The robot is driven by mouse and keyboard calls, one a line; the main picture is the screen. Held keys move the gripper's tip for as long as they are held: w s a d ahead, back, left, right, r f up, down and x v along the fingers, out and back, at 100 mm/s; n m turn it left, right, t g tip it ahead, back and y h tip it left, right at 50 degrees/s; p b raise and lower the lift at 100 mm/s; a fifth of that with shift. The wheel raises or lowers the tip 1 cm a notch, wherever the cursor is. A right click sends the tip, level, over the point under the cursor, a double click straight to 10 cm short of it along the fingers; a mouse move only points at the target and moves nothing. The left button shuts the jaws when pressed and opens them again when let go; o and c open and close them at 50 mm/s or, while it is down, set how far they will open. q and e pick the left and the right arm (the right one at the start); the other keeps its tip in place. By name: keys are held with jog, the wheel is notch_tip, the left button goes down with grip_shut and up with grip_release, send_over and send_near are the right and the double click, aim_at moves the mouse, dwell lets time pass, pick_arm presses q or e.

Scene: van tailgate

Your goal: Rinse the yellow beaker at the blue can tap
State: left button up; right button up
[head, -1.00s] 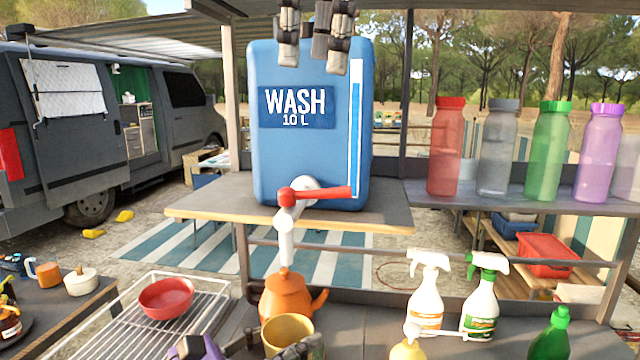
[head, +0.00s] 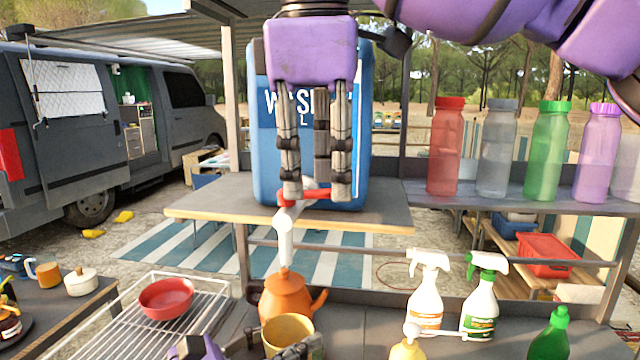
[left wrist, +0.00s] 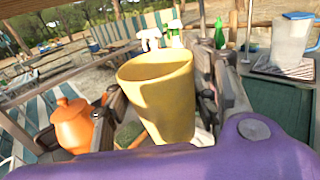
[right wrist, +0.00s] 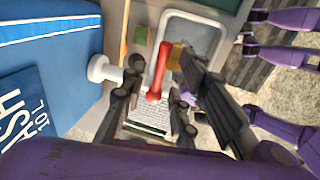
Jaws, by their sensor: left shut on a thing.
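The blue can (head: 262,150) stands on a shelf, partly hidden behind my right arm. Its white tap (head: 285,238) has a red lever, which shows red in the right wrist view (right wrist: 160,70). My right gripper (head: 317,196) points down at the lever. Its fingers are apart, with the lever showing between them in the right wrist view; I cannot tell whether they touch it. My left gripper (head: 281,349) is shut on the yellow beaker (head: 288,328), also large in the left wrist view (left wrist: 160,90). The beaker is upright, low in front of the tap.
An orange teapot (head: 284,297) is just behind the beaker, below the tap. A red bowl (head: 166,298) sits on a wire rack (head: 130,328) to the left. Two spray bottles (head: 427,290) (head: 481,297) and a green bottle (head: 550,335) stand to the right.

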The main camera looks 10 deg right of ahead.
jog(key=shift+w+f, duration=0.15)
jog(key=shift+f, duration=0.4)
jog(key=shift+r, duration=0.1)
grip_shut()
